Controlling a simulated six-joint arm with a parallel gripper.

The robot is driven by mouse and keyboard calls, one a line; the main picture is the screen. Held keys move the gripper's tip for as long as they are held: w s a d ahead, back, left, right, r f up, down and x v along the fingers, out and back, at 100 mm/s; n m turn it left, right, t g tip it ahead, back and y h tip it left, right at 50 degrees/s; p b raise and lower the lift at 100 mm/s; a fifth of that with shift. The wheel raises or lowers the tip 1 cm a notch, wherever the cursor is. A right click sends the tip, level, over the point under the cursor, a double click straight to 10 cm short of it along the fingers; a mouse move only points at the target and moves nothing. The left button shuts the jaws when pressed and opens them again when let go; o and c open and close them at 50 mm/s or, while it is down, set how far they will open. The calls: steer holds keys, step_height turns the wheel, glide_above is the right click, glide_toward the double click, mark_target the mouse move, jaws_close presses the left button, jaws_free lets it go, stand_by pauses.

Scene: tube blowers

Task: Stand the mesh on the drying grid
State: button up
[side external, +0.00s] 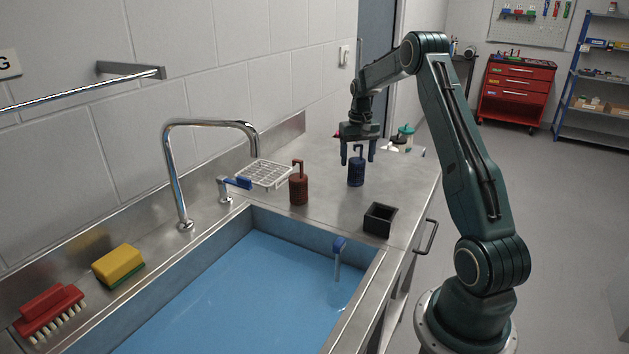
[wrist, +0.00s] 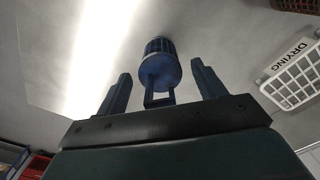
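A dark blue mesh cylinder (side external: 356,173) with a hooked handle on top stands upright on the steel counter. My gripper (side external: 358,154) is above it, fingers pointing down on either side of its handle. In the wrist view the open gripper (wrist: 162,88) has the blue cylinder (wrist: 160,68) and its handle between and beyond the fingers, with clear gaps on both sides. A similar red-brown cylinder (side external: 298,188) stands to the left. The white drying grid (side external: 264,174) lies empty behind the sink; in the wrist view it (wrist: 296,80) is at right beside a "DRYING" label.
A sink of blue water (side external: 240,290) holds a blue-topped tube (side external: 337,270). A black square holder (side external: 380,219) stands near the counter's front edge. A tap (side external: 178,175) rises left of the grid. A sponge (side external: 118,265) and brush (side external: 48,312) lie far left.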

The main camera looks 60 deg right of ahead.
steer(key=shift+r, duration=0.1)
step_height(320, 180, up, 12)
steer(key=shift+f, duration=0.1)
stand_by(0.7)
stand_by(0.5)
